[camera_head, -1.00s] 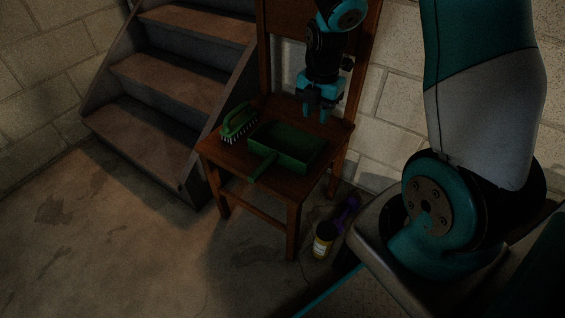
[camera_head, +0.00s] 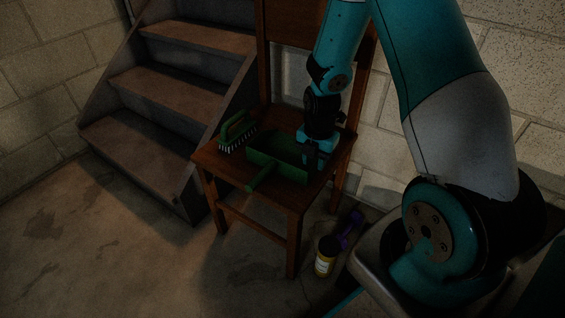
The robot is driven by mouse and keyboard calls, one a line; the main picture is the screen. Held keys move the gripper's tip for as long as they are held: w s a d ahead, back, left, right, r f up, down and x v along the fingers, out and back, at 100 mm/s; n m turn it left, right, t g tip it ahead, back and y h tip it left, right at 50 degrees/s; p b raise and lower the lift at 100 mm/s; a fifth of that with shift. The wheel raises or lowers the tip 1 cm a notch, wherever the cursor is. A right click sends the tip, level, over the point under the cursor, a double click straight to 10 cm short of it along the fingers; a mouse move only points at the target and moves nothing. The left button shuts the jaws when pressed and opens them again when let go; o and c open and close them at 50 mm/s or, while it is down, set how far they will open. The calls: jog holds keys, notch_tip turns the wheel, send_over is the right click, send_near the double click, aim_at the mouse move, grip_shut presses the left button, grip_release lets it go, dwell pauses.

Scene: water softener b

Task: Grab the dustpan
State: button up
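The green dustpan (camera_head: 279,172) lies on the seat of a wooden chair, its handle (camera_head: 261,179) pointing to the front left over the seat's edge. My gripper (camera_head: 314,163) points down at the dustpan's right end, with its fingers at the right wall. The view is dark and the fingertips overlap the pan. I cannot tell whether they are closed on the wall or still apart around it.
A green brush (camera_head: 237,131) lies on the chair (camera_head: 222,163) left of the dustpan. Stairs (camera_head: 150,150) stand to the left. A yellow-labelled bottle (camera_head: 323,262) and a purple object (camera_head: 350,228) are on the floor at the chair's right. A block wall is behind.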

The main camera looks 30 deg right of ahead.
notch_tip(320, 180, down, 4)
jog(key=shift+w+r+b, duration=0.1)
jog(key=shift+b, duration=0.55)
jog(key=shift+r, duration=0.1)
grip_shut()
jog(key=shift+r, duration=0.1)
